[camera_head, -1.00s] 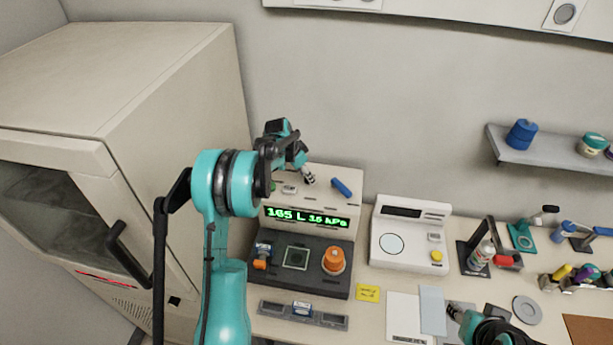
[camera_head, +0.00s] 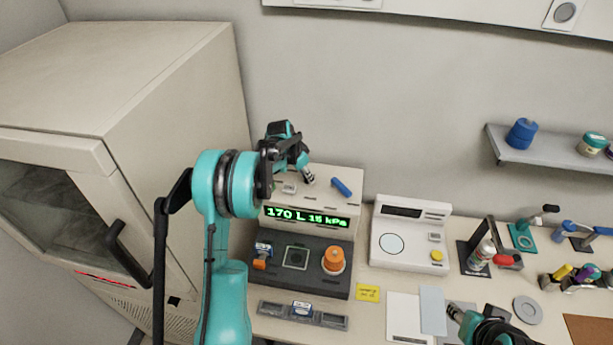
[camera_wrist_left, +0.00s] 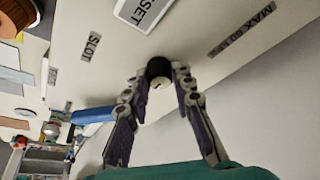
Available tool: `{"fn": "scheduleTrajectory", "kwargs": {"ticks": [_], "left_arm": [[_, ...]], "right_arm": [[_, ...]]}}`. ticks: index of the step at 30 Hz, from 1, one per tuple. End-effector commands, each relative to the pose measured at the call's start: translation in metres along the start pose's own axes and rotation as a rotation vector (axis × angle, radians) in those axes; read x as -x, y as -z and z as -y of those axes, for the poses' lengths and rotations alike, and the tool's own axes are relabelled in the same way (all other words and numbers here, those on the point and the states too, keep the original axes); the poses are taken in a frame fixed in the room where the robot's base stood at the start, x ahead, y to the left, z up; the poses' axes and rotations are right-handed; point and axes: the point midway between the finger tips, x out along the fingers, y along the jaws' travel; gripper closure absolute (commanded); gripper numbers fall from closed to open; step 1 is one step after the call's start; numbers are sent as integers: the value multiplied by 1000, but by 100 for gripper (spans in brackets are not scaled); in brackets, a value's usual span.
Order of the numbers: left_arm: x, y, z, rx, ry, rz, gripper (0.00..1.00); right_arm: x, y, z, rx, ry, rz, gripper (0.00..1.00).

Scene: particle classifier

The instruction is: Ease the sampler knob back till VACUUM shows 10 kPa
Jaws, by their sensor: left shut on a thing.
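The sampler (camera_head: 325,180) is the pale box with the dark front deck. Its green display (camera_head: 306,217) reads 170 L and what looks like 15 kPa. My left gripper (camera_head: 309,178) is over the sampler's top. In the left wrist view, its two fingers (camera_wrist_left: 160,84) are closed around the dark round knob (camera_wrist_left: 158,68) with a pale end. The knob is hidden behind the gripper in the head view. My right gripper (camera_head: 455,312) is low at the right, above the desk by the papers; its jaws are too small to judge.
An orange-capped piece (camera_head: 333,259) stands on the deck. A white scale (camera_head: 408,240) stands to the right, a large cabinet (camera_head: 150,90) to the left.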

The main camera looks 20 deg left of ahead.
Motion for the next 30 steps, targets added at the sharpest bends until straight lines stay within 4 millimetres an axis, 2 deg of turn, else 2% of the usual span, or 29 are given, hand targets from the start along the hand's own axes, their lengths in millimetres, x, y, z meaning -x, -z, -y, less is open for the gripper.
{"fn": "scheduleTrajectory", "kwargs": {"ticks": [21,30], "left_arm": [[-1,1,-4,533,223,-1,100],[-1,2,-4,686,285,-1,100]], "right_arm": [[-23,-16,0,0,0,0,60],[-26,-19,0,0,0,0,60]]}}
